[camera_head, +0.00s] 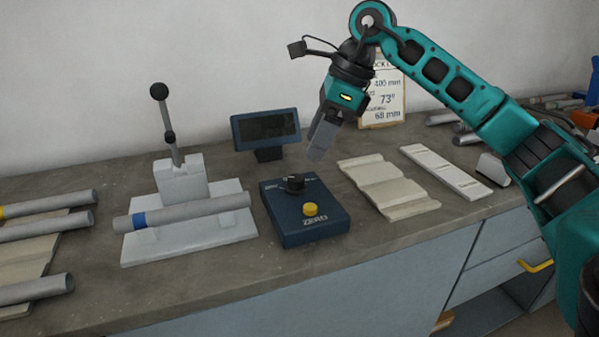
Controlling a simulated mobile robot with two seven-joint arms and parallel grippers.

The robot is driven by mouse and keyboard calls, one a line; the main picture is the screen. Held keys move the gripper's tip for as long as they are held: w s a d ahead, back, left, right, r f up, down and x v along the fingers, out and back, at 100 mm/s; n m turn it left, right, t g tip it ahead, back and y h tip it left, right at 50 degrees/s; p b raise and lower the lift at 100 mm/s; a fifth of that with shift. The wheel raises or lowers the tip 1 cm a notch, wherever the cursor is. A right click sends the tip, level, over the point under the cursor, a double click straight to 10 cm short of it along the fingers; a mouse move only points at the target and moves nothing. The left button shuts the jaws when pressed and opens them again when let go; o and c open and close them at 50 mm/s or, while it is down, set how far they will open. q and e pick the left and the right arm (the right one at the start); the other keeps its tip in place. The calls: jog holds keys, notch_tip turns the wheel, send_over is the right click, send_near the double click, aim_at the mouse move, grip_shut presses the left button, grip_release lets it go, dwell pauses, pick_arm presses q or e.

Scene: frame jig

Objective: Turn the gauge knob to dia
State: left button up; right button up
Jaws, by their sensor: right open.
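The gauge box (308,229) is dark blue and sits on the bench near the middle of the head view. Its black gauge knob (293,183) is at the back of its top face. A yellow button (310,209) marked ZERO is nearer the front. The knob's setting is too small to read. My right gripper (318,150) is open and empty, pointing down, above and a little right of the knob, apart from it. My left gripper is not in view.
A dark display (266,131) stands behind the box. Left is a white jig (188,252) with a lever and a grey tube (190,212) with a blue band. Right are a ribbed tray (386,187), a white strip (445,172) and a sign (385,97) behind my arm.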

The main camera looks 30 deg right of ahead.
aim_at(297, 178)
jog(key=x, duration=0.7)
jog(key=shift+w+a+f+b, duration=0.1)
jog(key=shift+f+b, duration=0.1)
jog(key=shift+b, duration=0.1)
jog(key=shift+c, duration=0.3)
jog(key=c, duration=1)
jog(key=m+h, duration=0.1)
jog(key=m, duration=0.2)
jog(key=m+t, duration=0.1)
jog(key=m, duration=0.2)
jog(key=shift+a+t+h, duration=0.25)
jog(key=shift+t+h, duration=0.05)
jog(key=shift+h, duration=0.1)
jog(key=m, duration=0.2)
jog(key=m+h, duration=0.1)
jog(key=m, duration=0.1)
jog(key=shift+s+a+h, duration=0.15)
jog(key=shift+s+h, duration=0.05)
jog(key=shift+h, duration=0.1)
jog(key=shift+m+h, duration=0.3)
jog(key=shift+m, duration=0.6)
